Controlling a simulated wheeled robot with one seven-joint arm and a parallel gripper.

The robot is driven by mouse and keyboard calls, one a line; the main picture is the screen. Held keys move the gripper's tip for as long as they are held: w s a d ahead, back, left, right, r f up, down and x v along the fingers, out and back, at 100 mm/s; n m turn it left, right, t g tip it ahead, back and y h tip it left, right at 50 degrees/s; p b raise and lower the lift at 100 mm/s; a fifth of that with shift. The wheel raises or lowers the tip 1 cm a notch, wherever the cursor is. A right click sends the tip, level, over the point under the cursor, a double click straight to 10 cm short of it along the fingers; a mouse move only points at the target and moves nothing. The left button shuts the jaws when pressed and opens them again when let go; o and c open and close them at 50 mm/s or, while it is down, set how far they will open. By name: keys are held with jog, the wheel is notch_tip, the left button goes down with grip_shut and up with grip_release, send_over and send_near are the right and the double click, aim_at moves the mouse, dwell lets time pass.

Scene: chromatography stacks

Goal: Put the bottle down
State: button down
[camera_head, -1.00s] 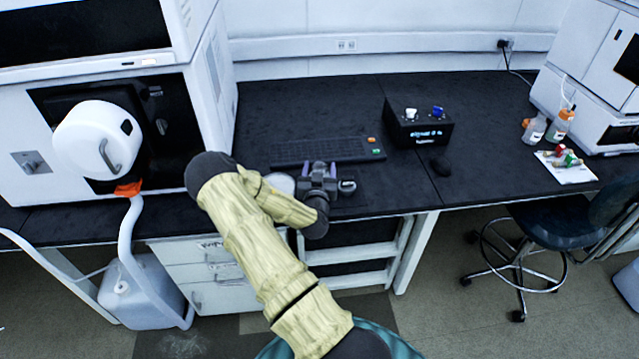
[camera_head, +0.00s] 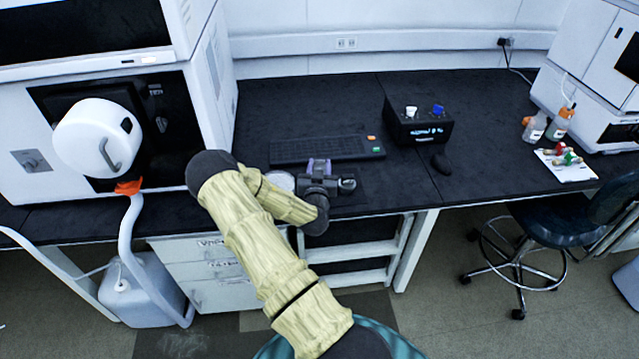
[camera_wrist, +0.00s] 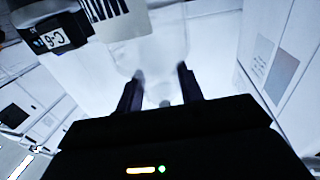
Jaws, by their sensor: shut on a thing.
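My gripper (camera_head: 319,166) is over the front edge of the dark bench, in front of the keyboard. In the wrist view my gripper (camera_wrist: 160,73) has a finger on each side of a clear, whitish bottle (camera_wrist: 150,45) and is shut on it. A pale round shape (camera_head: 282,182) shows just left of my gripper, partly hidden by my arm.
A keyboard (camera_head: 327,149), black control box (camera_head: 418,124) and mouse (camera_head: 441,163) stand on the bench (camera_head: 300,100). A large white instrument (camera_head: 215,80) fills the left. Bottles (camera_head: 560,124) and a white sheet (camera_head: 565,170) are at right. The bench behind the keyboard is clear.

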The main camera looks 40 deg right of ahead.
jog(key=shift+r, duration=0.15)
notch_tip(320, 180, up, 10)
jog(key=shift+f, duration=0.1)
dwell(0.6)
dwell(0.4)
